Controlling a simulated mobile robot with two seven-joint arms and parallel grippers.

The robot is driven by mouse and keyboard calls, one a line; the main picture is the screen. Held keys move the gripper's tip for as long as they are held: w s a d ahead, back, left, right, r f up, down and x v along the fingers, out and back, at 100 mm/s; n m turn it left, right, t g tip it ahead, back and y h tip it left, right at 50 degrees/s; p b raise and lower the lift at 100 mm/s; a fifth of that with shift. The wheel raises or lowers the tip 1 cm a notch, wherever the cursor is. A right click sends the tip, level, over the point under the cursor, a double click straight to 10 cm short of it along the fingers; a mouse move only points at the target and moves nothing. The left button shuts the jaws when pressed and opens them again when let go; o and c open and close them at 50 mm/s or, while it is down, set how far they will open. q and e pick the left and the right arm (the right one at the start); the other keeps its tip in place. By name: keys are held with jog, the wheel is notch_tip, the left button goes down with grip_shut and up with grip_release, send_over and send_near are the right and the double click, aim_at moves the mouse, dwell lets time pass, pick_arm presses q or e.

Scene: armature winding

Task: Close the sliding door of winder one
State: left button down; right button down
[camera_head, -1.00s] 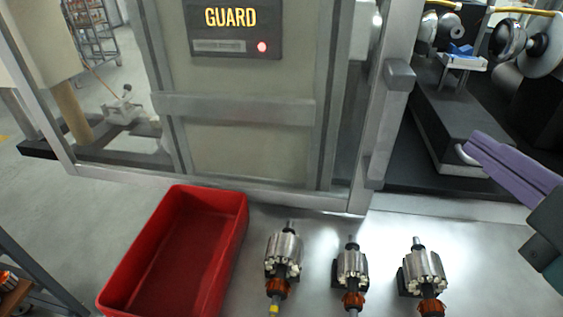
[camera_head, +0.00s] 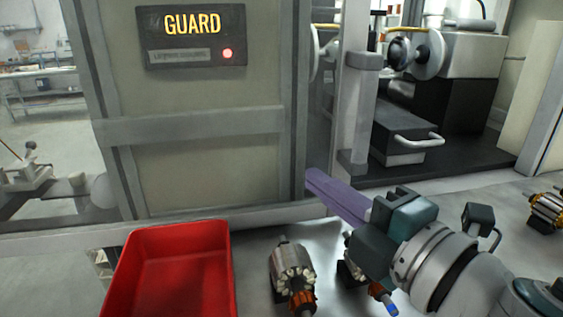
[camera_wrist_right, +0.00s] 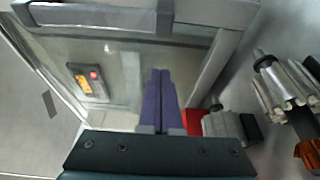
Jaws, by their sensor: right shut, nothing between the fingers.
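The winder's sliding door has a grey frame with an upright bar handle (camera_head: 357,115) at its right edge. The door stands open, with the machine inside showing to the right of the handle. My right gripper (camera_head: 312,178) has purple fingers, pressed together and empty. In the head view its tips are low, left of the handle and in front of the lower door area; I cannot tell whether they touch. In the right wrist view the shut fingers (camera_wrist_right: 159,80) point at the glazed door, beside a lit sign (camera_wrist_right: 88,82). My left gripper is not in view.
A GUARD sign (camera_head: 191,37) with a red light is on the grey panel. A red bin (camera_head: 178,240) and armatures, one of them (camera_head: 292,275) at front centre, stand on the table below. Another armature (camera_head: 548,210) is at far right. My forearm covers the table's front right.

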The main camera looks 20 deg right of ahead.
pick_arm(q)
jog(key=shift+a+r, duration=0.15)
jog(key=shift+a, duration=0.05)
pick_arm(e)
jog(key=d, duration=0.3)
jog(key=shift+w+d, duration=0.1)
jog(key=shift+d, duration=0.3)
jog(key=shift+d, duration=0.1)
